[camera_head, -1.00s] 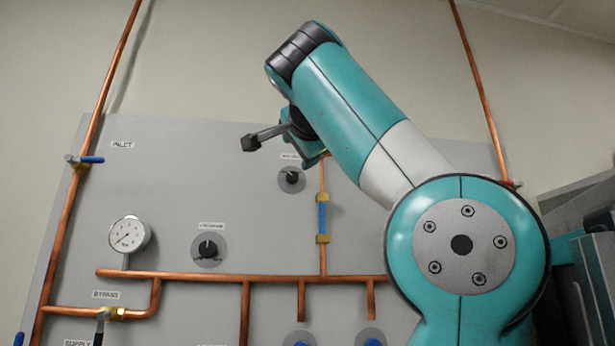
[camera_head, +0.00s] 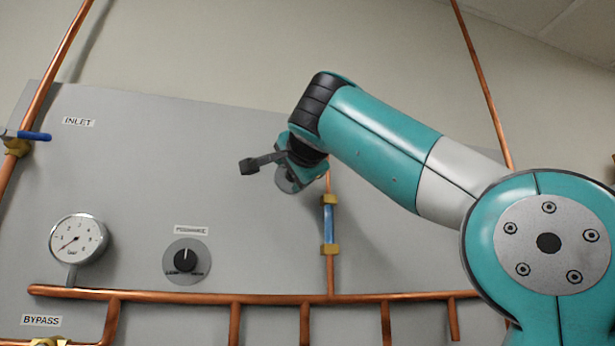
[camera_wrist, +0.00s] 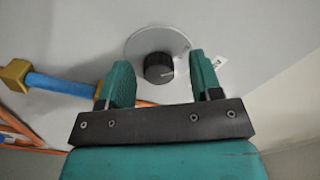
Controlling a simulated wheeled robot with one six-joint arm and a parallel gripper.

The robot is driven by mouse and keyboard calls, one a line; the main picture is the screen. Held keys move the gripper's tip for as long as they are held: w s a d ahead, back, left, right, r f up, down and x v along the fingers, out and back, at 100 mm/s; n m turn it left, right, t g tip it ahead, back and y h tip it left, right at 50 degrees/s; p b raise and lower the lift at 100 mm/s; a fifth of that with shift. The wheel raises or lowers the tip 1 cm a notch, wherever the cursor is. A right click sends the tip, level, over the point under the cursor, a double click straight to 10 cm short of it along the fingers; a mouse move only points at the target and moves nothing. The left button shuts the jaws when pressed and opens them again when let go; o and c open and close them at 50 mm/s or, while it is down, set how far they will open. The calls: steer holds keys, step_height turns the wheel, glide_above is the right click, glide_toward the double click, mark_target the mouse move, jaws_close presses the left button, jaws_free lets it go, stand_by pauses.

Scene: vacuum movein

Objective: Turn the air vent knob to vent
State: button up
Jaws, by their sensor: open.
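In the wrist view, a black ribbed knob (camera_wrist: 158,67) sits on a round grey plate (camera_wrist: 146,38) on the panel. It shows between the two green fingers of my gripper (camera_wrist: 160,72), which are open on either side of it. I cannot tell how deep the fingers reach around it, and no contact is visible. A partly hidden white label (camera_wrist: 216,61) lies beside the plate; its text is unreadable. In the head view, my wrist covers this knob and my fingertips; only part of the plate (camera_head: 286,181) shows.
On the grey panel (camera_head: 150,150) are a second black knob (camera_head: 186,260), a pressure gauge (camera_head: 78,239) and a blue inlet valve handle (camera_head: 34,136). A copper pipe with a blue section (camera_head: 328,225) runs just right of my wrist. Another pipe (camera_head: 200,297) crosses below.

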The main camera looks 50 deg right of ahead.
steer(key=shift+d, duration=0.15)
steer(key=shift+c, duration=0.6)
steer(key=shift+d, duration=0.1)
steer(key=c, duration=0.8)
steer(key=shift+m, duration=0.4)
steer(key=m+b, duration=0.4)
steer(key=m, duration=1.3)
steer(key=shift+r, duration=0.15)
